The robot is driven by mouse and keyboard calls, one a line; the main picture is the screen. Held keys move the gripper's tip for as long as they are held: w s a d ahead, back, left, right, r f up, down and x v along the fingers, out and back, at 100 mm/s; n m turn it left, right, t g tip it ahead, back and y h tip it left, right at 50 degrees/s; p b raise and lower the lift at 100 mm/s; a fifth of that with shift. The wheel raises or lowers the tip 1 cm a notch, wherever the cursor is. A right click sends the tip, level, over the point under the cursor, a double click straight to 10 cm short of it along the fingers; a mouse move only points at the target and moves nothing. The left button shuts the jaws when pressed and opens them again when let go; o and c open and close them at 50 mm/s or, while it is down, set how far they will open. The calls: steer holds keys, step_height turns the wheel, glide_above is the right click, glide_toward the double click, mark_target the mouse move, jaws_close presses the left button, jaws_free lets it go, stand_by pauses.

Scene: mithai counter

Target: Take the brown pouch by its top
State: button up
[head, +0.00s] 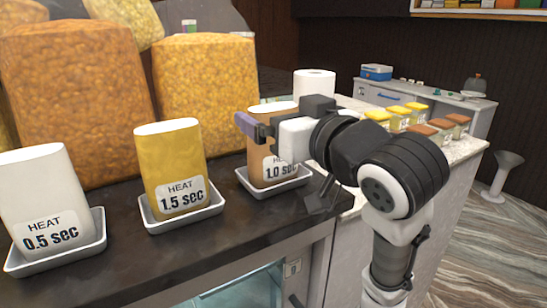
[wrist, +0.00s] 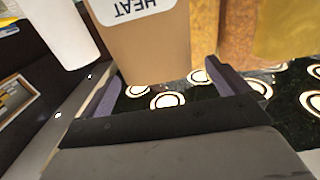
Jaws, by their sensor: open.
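The brown pouch (head: 261,160) stands upright in a small white tray on the dark counter, labelled "HEAT 1.0 sec". My gripper (head: 252,122) is at its upper part, partly covering its top and label in the head view. In the wrist view the brown pouch (wrist: 150,48) appears upside down, its top edge towards my gripper (wrist: 170,90). The two purple fingers are apart, one to each side of the pouch's top. I cannot tell if they touch it.
A yellow pouch (head: 174,170) and a white pouch (head: 44,198) stand in trays to the left. Large orange and yellow bags (head: 75,95) stand behind. A white roll (head: 314,83) is behind my gripper. Small yellow and brown boxes (head: 417,119) sit on the pale counter to the right.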

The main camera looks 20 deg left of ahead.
steer(key=p+x, duration=0.1)
steer(key=x, duration=0.1)
steer(key=p+x, duration=0.1)
steer(key=x, duration=0.1)
steer(key=shift+w+d+r, duration=0.15)
steer(key=shift+r, duration=0.05)
steer(key=shift+w+a+f, duration=0.1)
steer(key=shift+w+a, duration=0.25)
steer(key=shift+a, duration=0.1)
steer(key=c, duration=1.1)
